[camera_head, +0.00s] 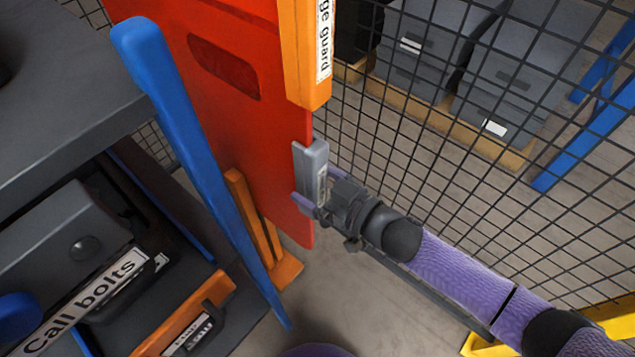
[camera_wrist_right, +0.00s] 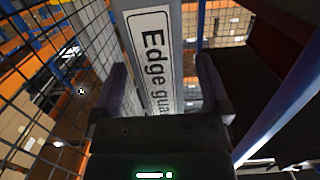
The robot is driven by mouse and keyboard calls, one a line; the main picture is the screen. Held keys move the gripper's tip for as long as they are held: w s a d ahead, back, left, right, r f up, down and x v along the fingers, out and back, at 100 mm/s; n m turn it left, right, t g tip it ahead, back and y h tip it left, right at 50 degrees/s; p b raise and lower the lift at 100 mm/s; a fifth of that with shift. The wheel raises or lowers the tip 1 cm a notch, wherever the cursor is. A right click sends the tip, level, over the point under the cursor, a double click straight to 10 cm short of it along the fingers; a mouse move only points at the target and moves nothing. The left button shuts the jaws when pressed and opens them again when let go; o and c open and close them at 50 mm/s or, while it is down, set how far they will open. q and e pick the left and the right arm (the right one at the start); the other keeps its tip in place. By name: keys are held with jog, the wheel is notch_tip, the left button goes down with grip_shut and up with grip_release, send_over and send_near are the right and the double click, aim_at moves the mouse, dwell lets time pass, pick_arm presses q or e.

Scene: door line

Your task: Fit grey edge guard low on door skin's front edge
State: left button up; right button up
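The red door skin (camera_head: 265,130) hangs upright, its front edge facing the mesh fence. The grey edge guard (camera_head: 312,172) stands upright low at that edge, below an orange guard; whether it is fully seated on the edge cannot be told. My right gripper (camera_head: 321,190) comes from the lower right, its fingers on either side of the grey guard, and appears shut on it. In the right wrist view the guard's label, reading "Edge gua", shows between the fingers (camera_wrist_right: 163,85). My left gripper is not in view.
The orange guard (camera_head: 303,60) is higher on the same edge. A mesh fence (camera_head: 450,165) runs close behind my right arm. A blue post (camera_head: 185,140) and a dark rack with a "Call bolts" bin (camera_head: 85,235) stand left. An orange stand (camera_head: 285,270) is beneath the door.

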jog(key=shift+s+d, duration=0.1)
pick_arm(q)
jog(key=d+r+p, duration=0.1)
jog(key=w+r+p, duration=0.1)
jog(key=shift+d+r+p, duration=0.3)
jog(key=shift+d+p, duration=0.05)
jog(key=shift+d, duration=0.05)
pick_arm(e)
jog(key=v, duration=0.9)
jog(key=shift+s+d, duration=0.15)
jog(key=shift+d, duration=0.15)
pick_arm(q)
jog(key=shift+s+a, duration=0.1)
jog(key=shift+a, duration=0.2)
